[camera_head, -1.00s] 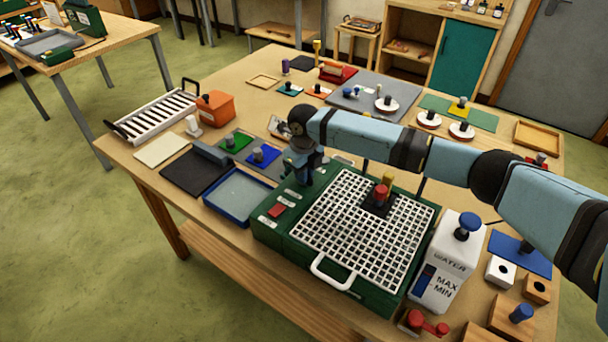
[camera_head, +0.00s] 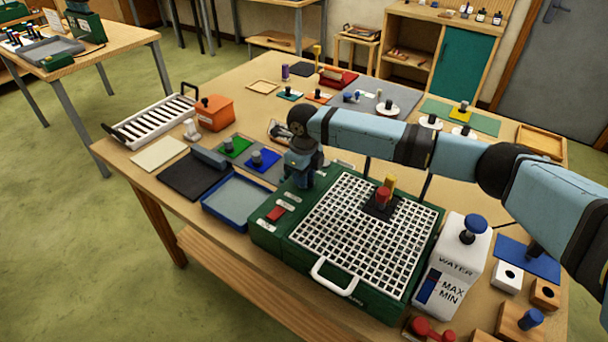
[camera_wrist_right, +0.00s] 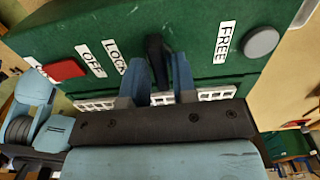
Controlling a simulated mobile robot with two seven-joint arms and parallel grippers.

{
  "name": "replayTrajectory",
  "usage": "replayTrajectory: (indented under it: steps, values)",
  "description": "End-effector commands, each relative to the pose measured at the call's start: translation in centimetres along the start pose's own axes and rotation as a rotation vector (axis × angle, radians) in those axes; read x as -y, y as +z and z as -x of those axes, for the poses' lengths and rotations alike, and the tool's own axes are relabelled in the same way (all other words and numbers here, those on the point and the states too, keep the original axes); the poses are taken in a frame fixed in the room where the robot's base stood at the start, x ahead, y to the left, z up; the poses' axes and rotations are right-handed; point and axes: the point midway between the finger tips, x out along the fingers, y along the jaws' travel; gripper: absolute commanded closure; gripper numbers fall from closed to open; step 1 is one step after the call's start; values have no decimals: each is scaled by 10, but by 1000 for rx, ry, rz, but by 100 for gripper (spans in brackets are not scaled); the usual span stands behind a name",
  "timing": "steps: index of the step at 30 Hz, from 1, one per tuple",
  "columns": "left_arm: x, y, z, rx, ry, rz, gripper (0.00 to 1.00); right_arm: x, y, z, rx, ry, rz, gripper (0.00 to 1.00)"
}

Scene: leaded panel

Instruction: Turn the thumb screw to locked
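The thumb screw (camera_wrist_right: 157,62) shows as a dark, narrow piece on the green case (camera_wrist_right: 200,25) in the right wrist view. The white LOCK label (camera_wrist_right: 114,56) is left of it and the FREE label (camera_wrist_right: 224,42) is right of it. It points between the two labels. My right gripper (camera_wrist_right: 160,75) has its blue fingers on either side of the screw, very close to it; I cannot tell whether they press on it. In the head view my right gripper (camera_head: 301,181) is low over the case's back left corner and hides the screw. My left gripper is not in view.
A white grid (camera_head: 350,240) covers the case, with red (camera_head: 383,196) and yellow knobs standing on it. A red switch (camera_head: 276,214) and white handle (camera_head: 333,276) are at its front. A white water bottle (camera_head: 452,262) stands right, a blue tray (camera_head: 205,207) left.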

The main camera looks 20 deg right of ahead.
Motion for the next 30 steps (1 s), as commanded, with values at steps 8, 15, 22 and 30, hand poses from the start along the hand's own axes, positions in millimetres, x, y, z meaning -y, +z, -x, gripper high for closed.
replayTrajectory:
  steps: [8,15,22,30]
  values:
    - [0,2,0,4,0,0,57,0,0,0,0,0,-1,60]
    - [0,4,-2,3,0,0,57,0,0,16,1,0,-1,60]
    - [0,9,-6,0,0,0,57,0,1,67,3,-2,0,60]
    - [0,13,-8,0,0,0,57,0,0,120,2,-2,-1,60]
